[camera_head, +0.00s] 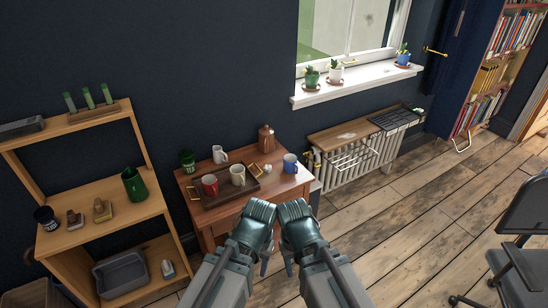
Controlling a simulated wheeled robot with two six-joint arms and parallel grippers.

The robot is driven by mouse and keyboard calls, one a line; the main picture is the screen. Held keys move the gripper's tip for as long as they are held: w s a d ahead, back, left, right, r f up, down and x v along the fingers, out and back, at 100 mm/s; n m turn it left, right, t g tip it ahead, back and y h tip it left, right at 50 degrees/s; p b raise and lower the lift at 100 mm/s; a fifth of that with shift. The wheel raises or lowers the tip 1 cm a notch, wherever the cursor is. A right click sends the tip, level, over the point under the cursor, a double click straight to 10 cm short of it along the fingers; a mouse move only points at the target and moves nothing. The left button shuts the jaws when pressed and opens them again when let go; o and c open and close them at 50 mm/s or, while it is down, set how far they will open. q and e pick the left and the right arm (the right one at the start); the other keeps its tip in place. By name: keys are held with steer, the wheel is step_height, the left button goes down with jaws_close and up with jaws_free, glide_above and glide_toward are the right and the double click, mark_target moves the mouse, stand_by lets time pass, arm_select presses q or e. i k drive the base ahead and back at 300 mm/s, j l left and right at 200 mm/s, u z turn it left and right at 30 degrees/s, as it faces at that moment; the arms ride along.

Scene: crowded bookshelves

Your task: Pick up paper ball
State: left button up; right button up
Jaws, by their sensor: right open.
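A small pale round thing (267,168), which may be the paper ball, lies on the wooden table (219,223) between the tray and the blue mug. It is too small to tell for sure. My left gripper (259,211) and my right gripper (295,211) are side by side near the table's front edge, nearer to me than the pale thing and apart from it. The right gripper is open and holds nothing that I can see. The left gripper's fingers are hidden behind its housing.
A dark tray (211,201) holds a red mug (210,185) and a pale mug (238,175). A blue mug (290,163) stands at the table's right. A wooden shelf (75,238) stands left, a radiator (347,168) right. Open plank floor lies right, before an office chair (525,215).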

mark_target(266, 168)
steer(key=i+l+u, duration=0.1)
steer(key=l, duration=0.3)
steer(key=i+l+u, duration=0.1)
steer(key=i+l, duration=0.15)
steer(key=l, duration=0.15)
steer(key=i+l+u, duration=0.1)
steer(key=l, duration=0.35)
steer(key=i+l+u, duration=0.1)
steer(key=l, duration=0.35)
steer(key=i+l+u, duration=0.1)
steer(key=l, duration=0.35)
steer(key=i, duration=0.1)
